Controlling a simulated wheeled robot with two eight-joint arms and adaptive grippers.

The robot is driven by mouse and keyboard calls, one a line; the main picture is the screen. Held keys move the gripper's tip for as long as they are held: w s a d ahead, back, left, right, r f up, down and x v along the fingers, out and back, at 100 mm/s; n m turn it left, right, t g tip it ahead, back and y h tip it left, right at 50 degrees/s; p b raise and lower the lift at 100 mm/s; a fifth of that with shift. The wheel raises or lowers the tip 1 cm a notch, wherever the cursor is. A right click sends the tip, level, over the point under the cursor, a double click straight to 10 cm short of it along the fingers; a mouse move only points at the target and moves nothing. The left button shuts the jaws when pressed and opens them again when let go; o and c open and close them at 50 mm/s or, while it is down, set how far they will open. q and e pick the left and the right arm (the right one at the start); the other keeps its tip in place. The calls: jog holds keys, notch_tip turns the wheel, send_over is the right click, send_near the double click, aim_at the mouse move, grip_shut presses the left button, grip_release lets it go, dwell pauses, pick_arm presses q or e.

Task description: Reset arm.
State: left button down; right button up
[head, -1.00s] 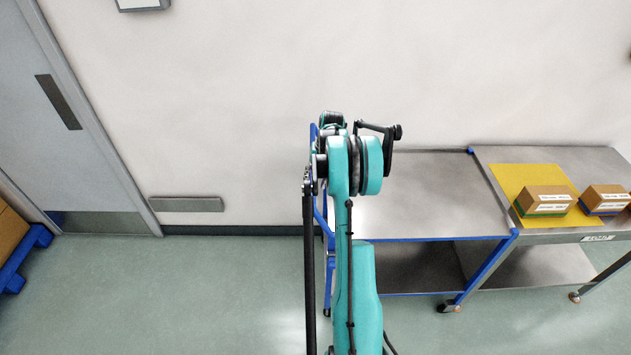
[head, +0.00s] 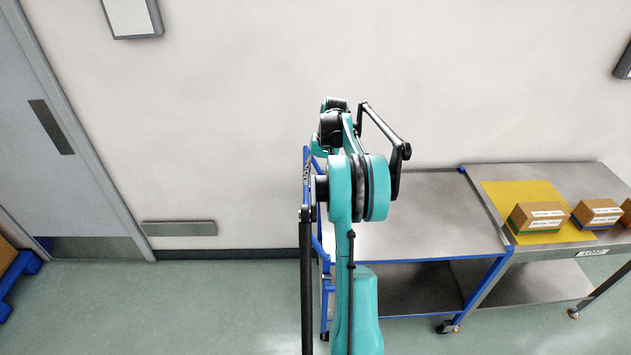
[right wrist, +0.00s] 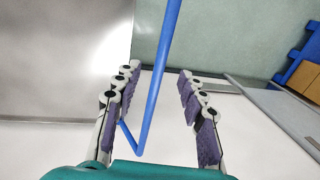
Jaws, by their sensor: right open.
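My right arm (head: 350,265) rises in the middle of the head view, in front of the near end of the metal cart. Its fingers are hidden there behind the arm. In the right wrist view my right gripper (right wrist: 158,76) is open and empty, its padded fingers spread apart. A blue bar (right wrist: 157,85) of the cart frame shows between the fingers in the picture; whether it touches them I cannot tell. My left gripper is not in view.
The steel cart (head: 420,205) with a blue frame stands beside a steel table (head: 480,172). On the table are a yellow mat (head: 505,190) and brown boxes, one (head: 540,216) on the mat. A grey door (head: 60,150) stands left. The floor (head: 190,310) left of my arm is clear.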

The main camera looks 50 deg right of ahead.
dwell(0.4)
jog(key=a+r+n+t+h+b, duration=0.1)
jog(key=a+r+n+b, duration=0.15)
jog(key=a, duration=1.05)
jog(key=a+r+n+t+h+b, duration=0.1)
jog(key=a+r+n+b, duration=0.15)
jog(key=a, duration=1.15)
jog(key=s+a+f+n+t+b, duration=0.1)
jog(key=s+a+f+n+b, duration=0.1)
jog(key=s+a+f, duration=0.3)
jog(key=s+a+f+n+t+b, duration=0.2)
jog(key=s+a+f, duration=0.3)
jog(key=a, duration=0.9)
jog(key=shift+s+a+f+n+t+y+b, duration=0.3)
jog(key=shift+s+n+b, duration=0.25)
jog(key=shift+s, duration=0.65)
